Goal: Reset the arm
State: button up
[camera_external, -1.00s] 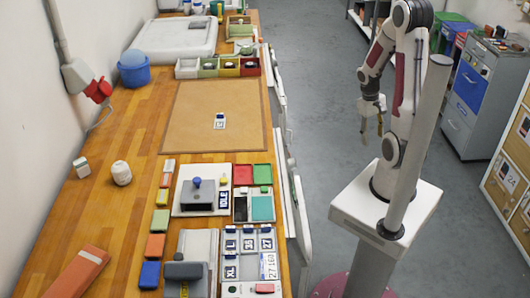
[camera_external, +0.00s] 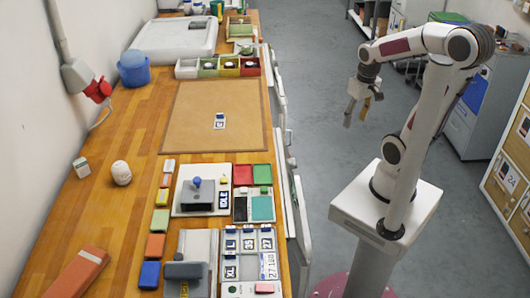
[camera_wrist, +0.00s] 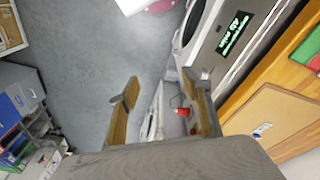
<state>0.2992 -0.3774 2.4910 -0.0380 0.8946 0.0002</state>
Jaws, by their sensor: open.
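My gripper (camera_external: 359,104) hangs in the air over the grey floor, to the right of the workbench, with its fingers pointing down. Its two tan fingers stand well apart and nothing is between them. In the wrist view, my gripper (camera_wrist: 162,108) also shows open and empty, with the floor and the bench side beyond it. My arm is raised and bent, reaching left from its white pedestal. No part of it touches the bench.
The wooden workbench (camera_external: 125,200) on the left carries a brown mat (camera_external: 190,130) with a small tag (camera_external: 219,121) on it, trays, coloured blocks and a blue bucket (camera_external: 134,68). Cabinets (camera_external: 470,105) stand at the right. The floor between is clear.

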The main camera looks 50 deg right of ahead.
jog(key=a+r+n+t, duration=0.3)
jog(key=a+r+t, duration=0.1)
jog(key=a+r, duration=0.3)
jog(key=shift+a+r+y, duration=0.3)
jog(key=shift+r+y, duration=0.1)
jog(key=shift+r, duration=0.2)
jog(key=shift+w, duration=0.1)
dwell(2.7)
